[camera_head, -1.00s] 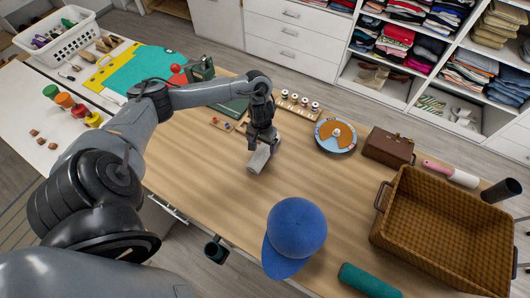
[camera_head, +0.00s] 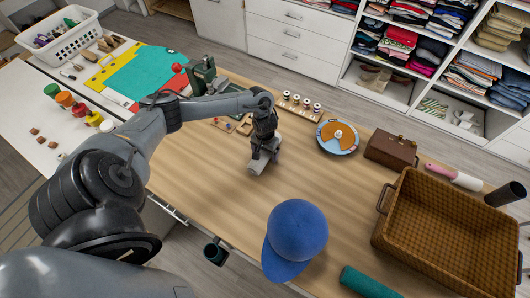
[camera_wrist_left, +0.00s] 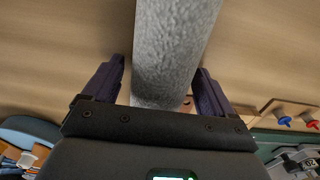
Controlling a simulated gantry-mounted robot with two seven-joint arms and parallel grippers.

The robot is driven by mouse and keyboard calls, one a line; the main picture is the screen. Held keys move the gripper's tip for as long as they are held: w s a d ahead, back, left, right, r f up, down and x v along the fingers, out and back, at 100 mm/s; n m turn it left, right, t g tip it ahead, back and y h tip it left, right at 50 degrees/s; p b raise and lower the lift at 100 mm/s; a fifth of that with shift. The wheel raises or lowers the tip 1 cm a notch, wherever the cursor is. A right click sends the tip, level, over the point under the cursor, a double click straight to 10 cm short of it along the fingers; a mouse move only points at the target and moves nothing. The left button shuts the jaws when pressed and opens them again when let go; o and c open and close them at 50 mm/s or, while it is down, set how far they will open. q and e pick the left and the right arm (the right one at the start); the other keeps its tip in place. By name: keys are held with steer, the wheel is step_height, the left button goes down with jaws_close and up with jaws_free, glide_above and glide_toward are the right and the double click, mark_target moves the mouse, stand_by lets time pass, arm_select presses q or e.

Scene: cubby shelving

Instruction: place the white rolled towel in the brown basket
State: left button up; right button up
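The white rolled towel (camera_head: 257,167), looking light grey, lies on the wooden table near its middle. In the left wrist view the towel (camera_wrist_left: 170,50) runs lengthwise between the fingers of my left gripper (camera_wrist_left: 160,82). A narrow gap shows between the towel and the left-hand finger; the other finger is very close to it, and I cannot tell whether it touches. In the head view my left gripper (camera_head: 264,150) is low over the towel and covers part of it. The brown basket (camera_head: 412,240) stands at the table's right end, open-topped and empty where visible. My right gripper is out of view.
A blue cap (camera_head: 297,230) and a green roll (camera_head: 368,283) lie near the front edge. A round blue-and-orange item (camera_head: 337,137) and a brown case (camera_head: 390,150) lie behind. Bare tabletop (camera_head: 335,188) separates the towel and basket.

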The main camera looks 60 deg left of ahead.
arm_select(q)
steer(key=c, duration=1.1)
steer(key=shift+o, duration=0.2)
steer(key=shift+r, duration=0.15)
